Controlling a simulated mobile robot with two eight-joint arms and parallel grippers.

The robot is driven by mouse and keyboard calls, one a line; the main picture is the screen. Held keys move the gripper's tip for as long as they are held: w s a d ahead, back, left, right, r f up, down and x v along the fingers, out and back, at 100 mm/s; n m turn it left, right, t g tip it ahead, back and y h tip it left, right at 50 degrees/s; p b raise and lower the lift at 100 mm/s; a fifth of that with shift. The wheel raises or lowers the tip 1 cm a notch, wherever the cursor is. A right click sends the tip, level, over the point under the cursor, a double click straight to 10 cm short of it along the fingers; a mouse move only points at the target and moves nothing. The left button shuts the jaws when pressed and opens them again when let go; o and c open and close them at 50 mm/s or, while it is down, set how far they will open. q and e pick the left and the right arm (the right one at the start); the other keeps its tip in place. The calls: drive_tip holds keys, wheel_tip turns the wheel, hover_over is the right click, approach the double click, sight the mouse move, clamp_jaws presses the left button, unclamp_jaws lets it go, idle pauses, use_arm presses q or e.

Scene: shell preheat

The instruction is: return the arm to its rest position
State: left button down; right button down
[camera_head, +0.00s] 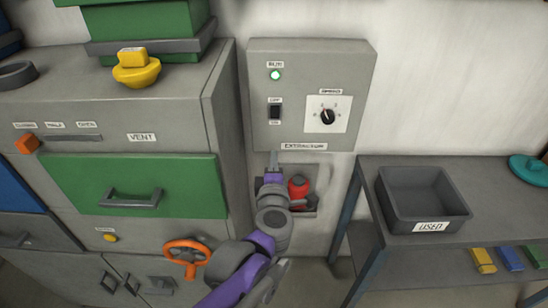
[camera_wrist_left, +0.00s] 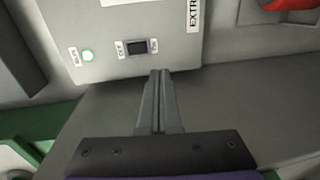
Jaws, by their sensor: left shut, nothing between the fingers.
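My left arm, purple and grey, reaches up from the bottom of the head view. Its gripper (camera_head: 273,160) points up at the lower edge of the grey extraction panel (camera_head: 260,70), just below the EXTRACTION label. In the left wrist view the two fingers (camera_wrist_left: 160,80) are together with nothing between them. They point toward the panel and its dark rocker switch (camera_wrist_left: 138,46). The switch (camera_head: 275,111) stands clear of the fingers, and the green RUN lamp (camera_head: 275,75) above it is lit. My right gripper is not in view.
A red object (camera_head: 299,187) sits in a recess right beside my left wrist. The cabinet with a green drawer (camera_head: 75,190) and orange handwheel (camera_head: 187,252) is close on the left. A dark USED bin (camera_head: 415,226) stands on the right-hand bench.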

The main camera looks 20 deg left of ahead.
use_arm(q)
drive_tip(key=shift+r, duration=0.1)
drive_tip(key=s+d+f+m+g+h+p, duration=0.15)
drive_tip(key=s+d+m+h, duration=0.55)
drive_tip(key=m, duration=0.7)
drive_tip(key=s+a+f+m+g+y, duration=0.1)
drive_tip(key=s+a+f+m+g, duration=0.2)
drive_tip(key=s+f, duration=0.4)
drive_tip(key=s+a+f+m+g+y, duration=0.1)
drive_tip(key=s+a+f+m+g, duration=0.3)
drive_tip(key=s, duration=0.7)
wheel_tip(320, 180, down, 4)
drive_tip(key=shift+s+a+r+g+p, duration=0.15)
drive_tip(key=shift+a+g+p, duration=0.25)
drive_tip(key=shift+a+g, duration=0.6)
